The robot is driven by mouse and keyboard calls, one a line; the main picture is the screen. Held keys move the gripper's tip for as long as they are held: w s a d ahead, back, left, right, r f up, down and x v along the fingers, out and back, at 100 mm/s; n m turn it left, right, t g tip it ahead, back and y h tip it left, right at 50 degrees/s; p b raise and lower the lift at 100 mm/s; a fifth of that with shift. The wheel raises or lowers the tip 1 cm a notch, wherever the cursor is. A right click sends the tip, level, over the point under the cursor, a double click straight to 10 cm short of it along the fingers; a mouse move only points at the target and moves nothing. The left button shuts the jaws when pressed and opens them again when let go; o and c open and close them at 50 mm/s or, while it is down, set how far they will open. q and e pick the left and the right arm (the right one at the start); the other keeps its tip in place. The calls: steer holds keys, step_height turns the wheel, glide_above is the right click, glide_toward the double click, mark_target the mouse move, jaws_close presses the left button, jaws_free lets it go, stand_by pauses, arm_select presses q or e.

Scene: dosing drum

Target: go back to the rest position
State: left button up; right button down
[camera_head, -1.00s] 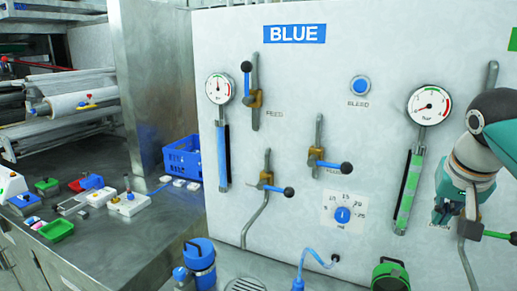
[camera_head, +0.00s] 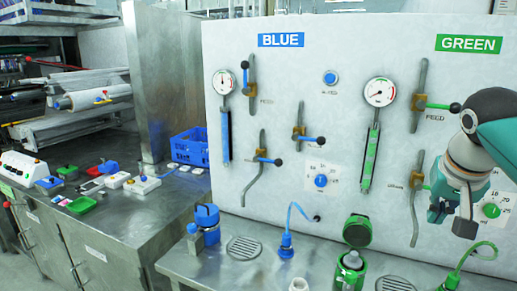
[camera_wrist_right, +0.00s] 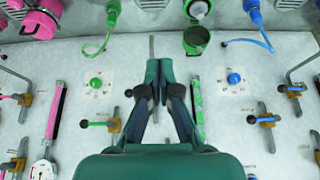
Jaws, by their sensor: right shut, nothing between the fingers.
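My right gripper (camera_head: 452,214) is shut and empty at the right of the head view. It hangs in front of the white panel (camera_head: 345,115), beside the green dial (camera_head: 491,211) and overlapping the green side in the picture. In the right wrist view its dark green fingers (camera_wrist_right: 195,85) point toward the panel, with nothing held. The panel carries a GREEN sign (camera_head: 469,44) and a BLUE sign (camera_head: 281,40). My left gripper is not in view.
Below stand a blue lidded container (camera_head: 207,222) and an open green container (camera_head: 350,270). A blue crate (camera_head: 190,147) and small coloured items sit on the left bench (camera_head: 130,215).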

steer(key=s+a+f+n+g+y+b, duration=0.1)
steer(key=a+f+g+b, duration=0.2)
steer(key=f, duration=1.8)
steer(key=s+a+f+n+g+y+b, duration=0.15)
steer(key=a+f+g, duration=0.25)
steer(key=f, duration=1.7)
steer(key=s+a+f+y+b, duration=0.1)
steer(key=s+a+f+y, duration=0.1)
steer(key=s+a+f, duration=0.7)
steer(key=s+a+f+y+b, duration=0.15)
steer(key=s+a+f, duration=0.45)
steer(key=s+f, duration=0.7)
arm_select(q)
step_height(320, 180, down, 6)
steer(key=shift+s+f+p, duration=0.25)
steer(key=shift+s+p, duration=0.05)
arm_select(e)
steer(key=shift+w+d+r+n+t, duration=0.2)
steer(key=shift+w+t, duration=0.5)
steer(key=shift+w, duration=0.25)
steer(key=shift+w+d+r+n+t, duration=0.1)
steer(key=shift+w+d+t, duration=0.1)
steer(key=shift+w+t, duration=0.6)
